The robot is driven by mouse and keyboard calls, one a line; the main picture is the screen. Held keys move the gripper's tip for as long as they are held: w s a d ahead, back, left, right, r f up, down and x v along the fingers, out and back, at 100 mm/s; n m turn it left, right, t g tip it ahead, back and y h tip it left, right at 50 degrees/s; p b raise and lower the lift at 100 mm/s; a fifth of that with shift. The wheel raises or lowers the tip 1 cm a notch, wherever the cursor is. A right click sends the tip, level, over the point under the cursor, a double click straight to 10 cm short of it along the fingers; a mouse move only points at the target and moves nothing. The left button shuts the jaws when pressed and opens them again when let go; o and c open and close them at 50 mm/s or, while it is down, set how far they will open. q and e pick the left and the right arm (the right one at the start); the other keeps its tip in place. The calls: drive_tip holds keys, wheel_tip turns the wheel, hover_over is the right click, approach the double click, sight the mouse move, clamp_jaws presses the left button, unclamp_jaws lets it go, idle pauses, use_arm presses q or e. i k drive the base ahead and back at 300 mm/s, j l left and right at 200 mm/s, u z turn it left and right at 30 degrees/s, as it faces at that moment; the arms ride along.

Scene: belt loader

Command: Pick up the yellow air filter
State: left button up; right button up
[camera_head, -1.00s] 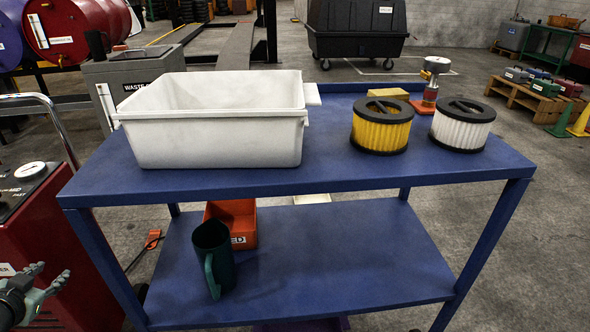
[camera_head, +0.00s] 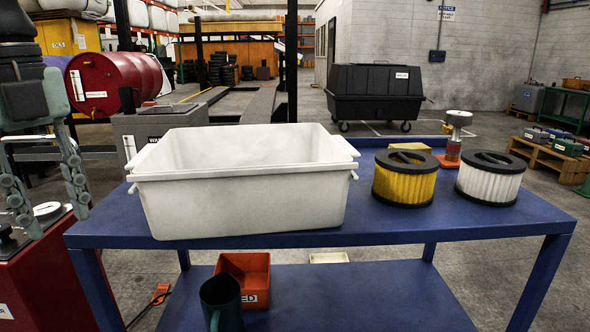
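The yellow air filter (camera_head: 404,182) is a pleated yellow cylinder with black end rings. It stands upright on the blue cart's top shelf (camera_head: 400,222), right of the white bin. A white pleated filter (camera_head: 490,182) of the same shape stands close to its right. My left gripper (camera_head: 54,212) is at the far left, pointing down, with its two fingers spread and nothing between them. It is well away from the yellow filter, with the white bin between them. My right gripper is out of view.
A large white bin (camera_head: 240,205) fills the left of the top shelf. A small yellow block (camera_head: 408,148) and a red-based gauge device (camera_head: 453,140) stand behind the filters. An orange bin (camera_head: 245,275) and a dark green jug (camera_head: 220,300) are on the lower shelf. A red machine (camera_head: 45,275) stands at left.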

sight(404, 178)
drive_tip(key=z, duration=1.3)
drive_tip(key=i+j+z, duration=0.15)
drive_tip(key=i, duration=0.15)
drive_tip(key=i+j+z, duration=0.2)
drive_tip(key=i, duration=0.15)
